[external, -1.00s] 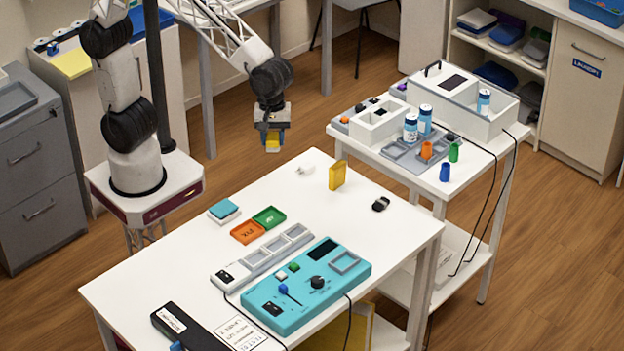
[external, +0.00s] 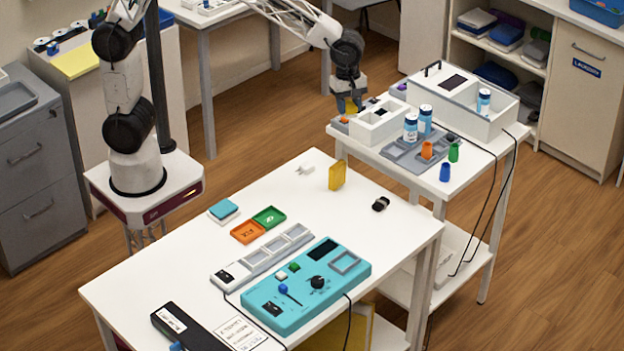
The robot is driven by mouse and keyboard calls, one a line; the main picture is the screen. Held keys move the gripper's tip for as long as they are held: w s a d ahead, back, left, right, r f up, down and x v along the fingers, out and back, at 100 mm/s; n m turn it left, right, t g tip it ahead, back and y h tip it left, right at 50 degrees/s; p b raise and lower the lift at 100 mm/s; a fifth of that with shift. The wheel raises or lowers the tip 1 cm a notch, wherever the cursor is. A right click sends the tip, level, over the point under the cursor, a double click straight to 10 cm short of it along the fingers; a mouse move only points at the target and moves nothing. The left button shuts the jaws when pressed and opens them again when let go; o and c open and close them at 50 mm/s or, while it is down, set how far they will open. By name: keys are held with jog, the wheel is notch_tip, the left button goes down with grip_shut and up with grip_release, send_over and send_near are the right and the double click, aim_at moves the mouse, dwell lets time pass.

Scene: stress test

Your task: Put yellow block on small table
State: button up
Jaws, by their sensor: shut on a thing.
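My gripper (external: 348,103) is shut on a small yellow block (external: 350,107), which shows only partly between the fingers. It is at the far left corner of the smaller white table (external: 462,192), close to a grey tray with small parts there. I cannot tell whether the block touches anything below it. Another yellow block-like piece (external: 337,176) stands upright on the larger white table (external: 380,240), near its back edge.
On the smaller table stand a white open box (external: 380,124), a larger white case (external: 475,105), blue-white bottles (external: 411,127), and orange, green and blue cups (external: 445,172). The larger table holds a turquoise control panel (external: 306,290). The smaller table's front right is bare.

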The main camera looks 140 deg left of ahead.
jog(key=s+a+f+n, duration=0.15)
jog(key=s+a, duration=0.25)
jog(key=a, duration=0.8)
jog(key=s+a+n, duration=0.2)
jog(key=s+a, duration=0.3)
jog(key=a, duration=0.7)
jog(key=s+a+f+n, duration=0.15)
jog(key=s+a, duration=0.25)
jog(key=a, duration=0.7)
jog(key=shift+y, duration=0.3)
jog(key=shift+a+f, duration=0.2)
jog(key=shift+f, duration=2.25)
jog(key=shift+w+f, duration=0.1)
jog(key=shift+f, duration=0.05)
jog(key=shift+f, duration=2.35)
jog(key=shift+f, duration=2.55)
jog(key=shift+f, duration=0.1)
